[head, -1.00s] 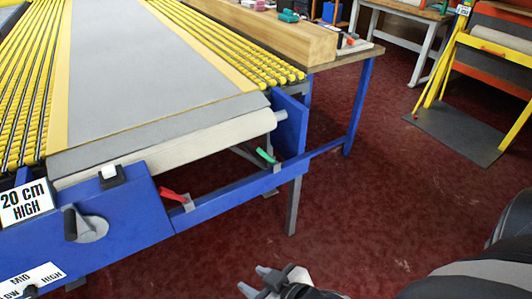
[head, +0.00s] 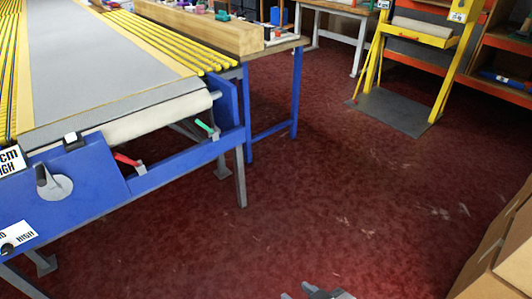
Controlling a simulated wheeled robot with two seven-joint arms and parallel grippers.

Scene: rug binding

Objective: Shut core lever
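The blue-framed rug machine (head: 150,179) stands at left with a pale roll (head: 160,116) across its end. Below the roll are a red lever (head: 127,160) and a green lever (head: 205,127), each on a grey bracket on the blue rail. A grey disc with a dark handle (head: 48,183) is on the blue front panel. No label tells which one is the core lever. My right gripper (head: 297,293) shows at the bottom edge, partly cut off, its fingertips apart and empty, well away from the levers over the floor. My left gripper is out of view.
A wooden bench (head: 280,46) with a long timber block (head: 200,27) stands behind the machine. A yellow stand (head: 452,75) is at the back right. Cardboard boxes (head: 505,250) are close at right. The dark red floor between is clear.

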